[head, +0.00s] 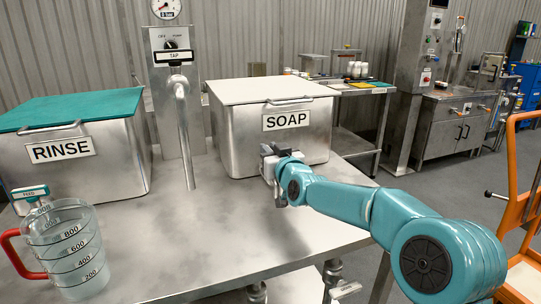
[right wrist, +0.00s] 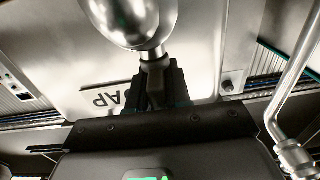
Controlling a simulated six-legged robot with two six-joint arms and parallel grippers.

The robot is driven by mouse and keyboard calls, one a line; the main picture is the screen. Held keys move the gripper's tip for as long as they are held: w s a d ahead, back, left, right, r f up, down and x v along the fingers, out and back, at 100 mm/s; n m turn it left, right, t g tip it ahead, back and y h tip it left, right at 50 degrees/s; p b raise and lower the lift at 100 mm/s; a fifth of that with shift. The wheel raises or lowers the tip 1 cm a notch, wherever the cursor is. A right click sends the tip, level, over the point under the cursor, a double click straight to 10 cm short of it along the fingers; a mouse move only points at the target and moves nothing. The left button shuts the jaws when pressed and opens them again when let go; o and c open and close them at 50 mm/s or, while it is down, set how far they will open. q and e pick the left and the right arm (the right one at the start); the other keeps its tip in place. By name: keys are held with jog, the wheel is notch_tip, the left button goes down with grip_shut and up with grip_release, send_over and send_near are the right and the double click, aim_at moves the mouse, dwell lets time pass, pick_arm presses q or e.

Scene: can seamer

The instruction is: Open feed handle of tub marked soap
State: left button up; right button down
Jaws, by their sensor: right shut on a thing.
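The soap tub (head: 235,135) is a steel box with a pale lid and a SOAP label (head: 287,121), standing at the back of the steel table. My right gripper (head: 268,152) is at the lower front of this tub, below the label. In the right wrist view its dark fingers (right wrist: 160,82) are shut on the feed handle, at a short stem below a rounded shiny metal body (right wrist: 125,18). The gripper hides most of the handle, so its angle cannot be told. The tub's label (right wrist: 112,98) shows upside down behind the fingers. My left gripper is out of view.
The rinse tub (head: 110,165), with a teal lid and a teal-tagged feed handle (head: 30,192), stands at the left. A measuring jug (head: 68,250) with a red handle is at the front left. The tap pipe (head: 186,140) stands between the tubs. The table's middle (head: 215,225) is clear.

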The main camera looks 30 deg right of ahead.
jog(key=shift+r, duration=0.15)
jog(key=c, duration=1.1)
grip_release()
jog(key=shift+c, duration=0.2)
jog(key=shift+s, duration=0.1)
jog(key=v, duration=1.6)
jog(key=shift+s, duration=0.1)
